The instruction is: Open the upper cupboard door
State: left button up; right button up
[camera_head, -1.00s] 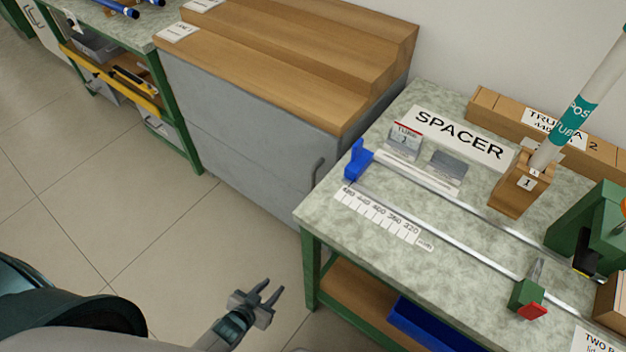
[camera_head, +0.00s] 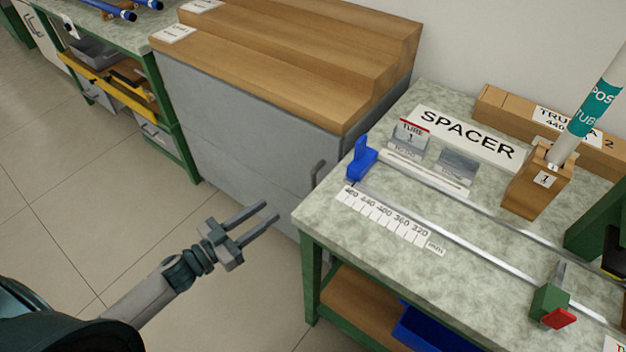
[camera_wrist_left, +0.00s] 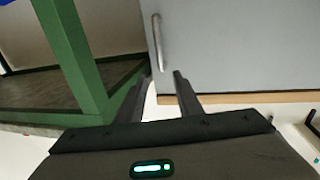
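The grey cupboard (camera_head: 255,135) stands under a stepped wooden top. Its front has an upper door (camera_head: 240,120) above a seam, which looks closed. A vertical bar handle (camera_head: 318,172) sits at the door's right end, close to the green bench. My left gripper (camera_head: 271,211) is open and empty in front of the cupboard, left of and below the handle in the head view. In the left wrist view the handle (camera_wrist_left: 160,42) lies beyond the two spread fingertips (camera_wrist_left: 163,70), not between them. My right gripper is out of view.
A green-framed bench (camera_head: 400,205) with a stone-like top stands just right of the handle; its corner is close to my left gripper. It carries a SPACER sign (camera_head: 465,138) and a rail with a blue stop (camera_head: 361,160). Open tiled floor (camera_head: 80,215) lies left.

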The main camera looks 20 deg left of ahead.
aim_at(313, 180)
pick_arm(q)
jog(key=shift+w, duration=0.15)
